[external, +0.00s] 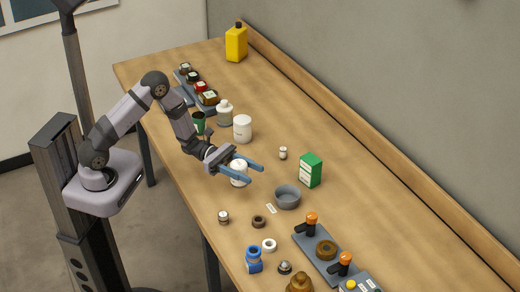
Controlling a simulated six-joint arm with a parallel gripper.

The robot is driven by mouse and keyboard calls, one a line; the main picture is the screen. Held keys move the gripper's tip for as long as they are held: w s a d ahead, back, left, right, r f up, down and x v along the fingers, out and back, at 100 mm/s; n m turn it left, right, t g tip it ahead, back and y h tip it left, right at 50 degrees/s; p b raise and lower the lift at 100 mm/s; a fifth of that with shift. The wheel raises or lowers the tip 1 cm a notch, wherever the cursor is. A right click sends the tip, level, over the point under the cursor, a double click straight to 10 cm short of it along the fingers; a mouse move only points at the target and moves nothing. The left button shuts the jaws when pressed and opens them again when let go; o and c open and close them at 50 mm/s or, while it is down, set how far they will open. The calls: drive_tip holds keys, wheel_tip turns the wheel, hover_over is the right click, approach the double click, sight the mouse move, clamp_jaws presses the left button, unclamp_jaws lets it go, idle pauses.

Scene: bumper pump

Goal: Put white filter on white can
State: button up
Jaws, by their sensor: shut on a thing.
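My gripper (253,174) is above the middle of the table with its blue fingers pointing right. It is shut on a small white rounded piece (238,174), which I take for the white filter; the fingers hide part of it. The white can (242,129) stands upright on the table, behind the gripper in the picture and apart from it. The can's top looks clear.
A white bottle (225,113) and a dark green cup (198,122) stand near the can. A grey bowl (287,197) and a green box (311,170) are right of my gripper. A white ring (269,245) and a blue part (254,260) lie in front.

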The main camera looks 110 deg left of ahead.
drive_tip(key=shift+r, duration=1.35)
